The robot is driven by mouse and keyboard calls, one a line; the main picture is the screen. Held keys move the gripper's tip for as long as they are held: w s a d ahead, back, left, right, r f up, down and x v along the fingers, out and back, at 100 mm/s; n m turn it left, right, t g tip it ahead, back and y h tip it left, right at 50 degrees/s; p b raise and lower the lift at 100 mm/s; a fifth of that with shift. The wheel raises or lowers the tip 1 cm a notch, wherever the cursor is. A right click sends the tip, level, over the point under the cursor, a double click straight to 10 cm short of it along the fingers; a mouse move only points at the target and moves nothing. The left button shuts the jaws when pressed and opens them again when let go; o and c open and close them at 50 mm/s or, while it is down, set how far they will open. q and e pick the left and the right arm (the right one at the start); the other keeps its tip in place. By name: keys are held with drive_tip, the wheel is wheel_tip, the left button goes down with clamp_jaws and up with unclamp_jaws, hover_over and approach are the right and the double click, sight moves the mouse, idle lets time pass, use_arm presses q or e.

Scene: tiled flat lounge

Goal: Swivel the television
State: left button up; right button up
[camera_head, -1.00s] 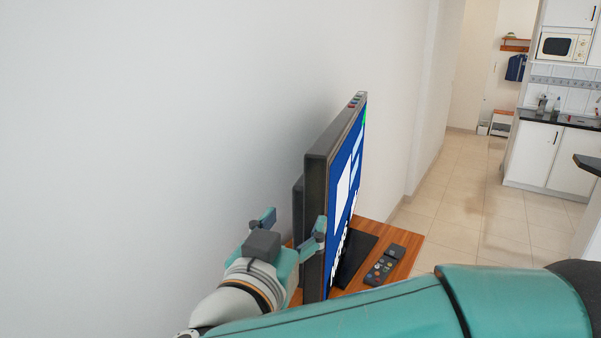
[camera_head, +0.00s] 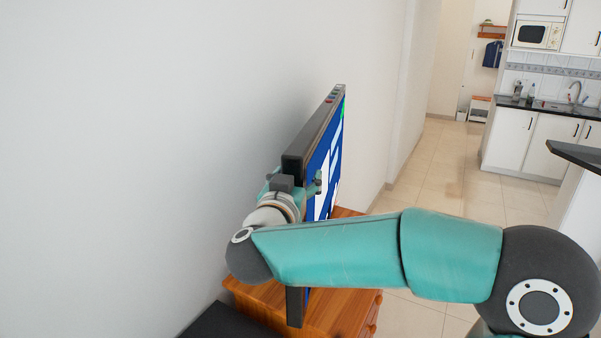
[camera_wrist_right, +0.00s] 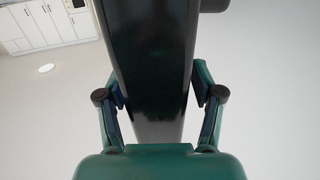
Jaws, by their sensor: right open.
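The television (camera_head: 312,137) stands on a wooden cabinet (camera_head: 343,312), seen almost edge-on in the head view. Its blue and white screen faces right, and its dark near edge faces me. My right gripper (camera_head: 294,184) is at this near edge, with one finger on the screen side and the other on the back side. In the right wrist view the television's dark edge (camera_wrist_right: 155,65) lies between the two open fingers of my right gripper (camera_wrist_right: 160,105). I cannot tell whether either finger touches it. My right forearm hides the television's lower part and base. My left gripper is not in view.
A white wall (camera_head: 130,140) runs close behind the television on the left. A dark flat surface (camera_head: 235,322) is at the lower left. Tiled floor (camera_head: 430,165) lies open to the right, toward kitchen cabinets (camera_head: 515,138) and a dark countertop edge (camera_head: 580,155).

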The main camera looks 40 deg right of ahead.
drive_tip(key=shift+w+d, duration=0.15)
drive_tip(key=shift+d, duration=0.05)
clamp_jaws()
idle(0.3)
